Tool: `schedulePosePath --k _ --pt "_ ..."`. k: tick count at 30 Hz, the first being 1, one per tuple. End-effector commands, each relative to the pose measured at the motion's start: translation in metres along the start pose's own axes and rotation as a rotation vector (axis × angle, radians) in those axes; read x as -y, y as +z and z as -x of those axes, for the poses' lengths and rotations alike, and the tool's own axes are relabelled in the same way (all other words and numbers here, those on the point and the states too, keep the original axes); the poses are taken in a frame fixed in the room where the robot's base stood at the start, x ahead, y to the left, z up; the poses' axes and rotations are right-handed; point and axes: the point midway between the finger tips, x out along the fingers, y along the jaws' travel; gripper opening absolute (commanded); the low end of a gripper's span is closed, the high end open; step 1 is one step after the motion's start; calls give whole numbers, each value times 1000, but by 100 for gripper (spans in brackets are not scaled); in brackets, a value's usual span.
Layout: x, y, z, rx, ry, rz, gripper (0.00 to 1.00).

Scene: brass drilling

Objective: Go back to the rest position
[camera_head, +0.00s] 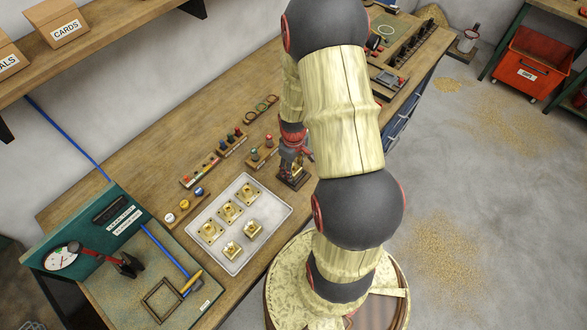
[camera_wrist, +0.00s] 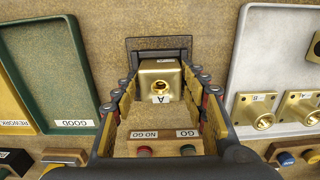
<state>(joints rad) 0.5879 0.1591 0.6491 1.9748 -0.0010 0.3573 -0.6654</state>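My gripper (camera_wrist: 160,82) points down over the bench, its two fingers apart with the pads on either side of a brass block. The brass block (camera_wrist: 150,72), with a round threaded boss and a label "A", sits in a dark square fixture (camera_wrist: 160,43). Narrow gaps show between the block and the fingertips, so the fingers look open and not clamped on it. In the head view my gripper (camera_head: 293,150) is small and partly behind my arm, just above the fixture (camera_head: 293,178). The block is hard to make out there.
A light tray (camera_head: 282,208) with several brass blocks lies left of the fixture. Wooden gauge blocks (camera_head: 262,158) and a GO/NO GO stand (camera_wrist: 165,135) are close to the gripper. A green GOOD tray (camera_wrist: 72,112) shows in the wrist view. A red bin (camera_head: 535,62) stands on the floor.

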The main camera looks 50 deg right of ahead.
Motion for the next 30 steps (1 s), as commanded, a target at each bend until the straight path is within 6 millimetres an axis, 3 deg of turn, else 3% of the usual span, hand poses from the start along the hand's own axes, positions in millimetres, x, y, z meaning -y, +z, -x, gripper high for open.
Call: schedulePosePath --k 7,13,21,30 --pt "0 0 0 1 -1 0 58" --pt "0 0 0 1 -1 0 58" --pt "1 1 -1 2 -1 0 74" --pt "0 0 0 1 -1 0 74"
